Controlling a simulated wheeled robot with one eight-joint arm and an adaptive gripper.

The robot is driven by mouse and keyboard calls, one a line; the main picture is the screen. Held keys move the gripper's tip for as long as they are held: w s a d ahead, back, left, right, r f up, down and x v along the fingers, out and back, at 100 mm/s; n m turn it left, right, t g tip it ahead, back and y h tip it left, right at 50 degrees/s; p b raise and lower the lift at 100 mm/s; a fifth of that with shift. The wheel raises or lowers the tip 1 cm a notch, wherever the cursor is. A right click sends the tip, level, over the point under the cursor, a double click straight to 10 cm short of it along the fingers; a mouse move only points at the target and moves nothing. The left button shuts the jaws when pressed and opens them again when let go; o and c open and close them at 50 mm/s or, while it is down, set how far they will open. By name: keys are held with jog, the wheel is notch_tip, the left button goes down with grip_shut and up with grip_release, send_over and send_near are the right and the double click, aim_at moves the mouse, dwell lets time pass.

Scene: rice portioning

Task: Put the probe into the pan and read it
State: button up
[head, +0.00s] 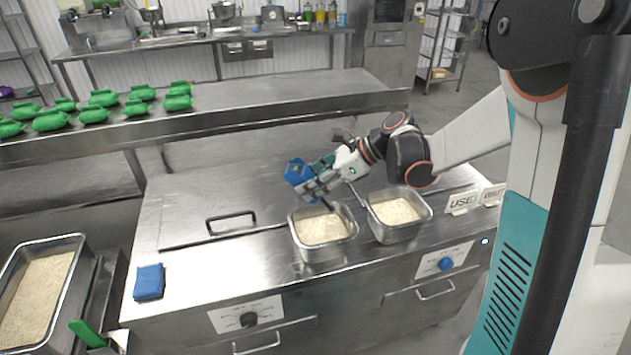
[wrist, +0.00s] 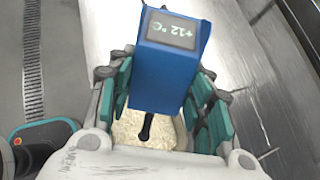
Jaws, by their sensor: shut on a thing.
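The blue probe (head: 297,172) is held in my gripper (head: 322,180), above the left of two steel pans. In the wrist view the probe (wrist: 168,85) sits between the fingers of my gripper (wrist: 165,105), and its screen reads +12 °C. Its dark stem points down at the rice in the left pan (head: 322,256). That rice also shows in the wrist view (wrist: 165,128). I cannot tell how deep the tip is in the rice.
The right pan (head: 398,235), also holding rice, stands close beside the left one. Signs (head: 463,204), one reading USE, stand to its right. A blue cloth (head: 149,282) lies at the counter's left front. A large rice tray (head: 75,262) stands far left. Green bundles (head: 93,115) line the shelf behind.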

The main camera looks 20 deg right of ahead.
jog(key=shift+f+b, duration=3.6)
jog(key=shift+f, duration=2.1)
jog(key=shift+r, duration=0.15)
dwell(0.4)
jog(key=shift+r+p, duration=4.1)
jog(key=shift+r, duration=1.85)
